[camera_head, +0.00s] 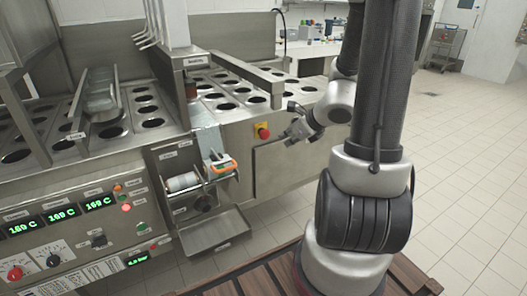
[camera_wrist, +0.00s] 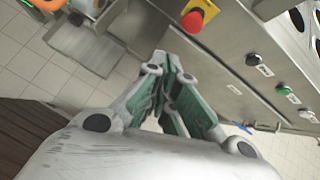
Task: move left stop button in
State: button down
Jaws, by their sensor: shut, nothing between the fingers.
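A red mushroom-shaped stop button (camera_head: 263,133) on a yellow base stands out from the steel front panel of the machine. It also shows near the top of the wrist view (camera_wrist: 192,20), beyond the fingertips and to their upper right. My gripper (camera_head: 292,120) is just right of the button in the head view. In the wrist view my gripper's green-padded fingers (camera_wrist: 172,64) are drawn together with nothing between them. The fingertips appear apart from the button. I cannot tell whether the button is in or out.
A black button (camera_wrist: 252,60) and a green button (camera_wrist: 283,90) sit farther along the panel. An orange-framed device (camera_head: 220,165) and a steel tray (camera_head: 213,230) stick out left of the stop button. Open tiled floor (camera_head: 455,200) lies to the right.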

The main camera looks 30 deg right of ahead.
aim_at(264, 134)
jog(key=m, duration=0.2)
jog(key=d+m+h, duration=0.1)
jog(key=m, duration=0.1)
jog(key=shift+w+d+r, duration=0.1)
jog(key=shift+w+r, duration=0.05)
jog(key=shift+w, duration=0.25)
jog(key=w+f, duration=0.7)
jog(key=w, duration=0.4)
jog(key=shift+a, duration=0.2)
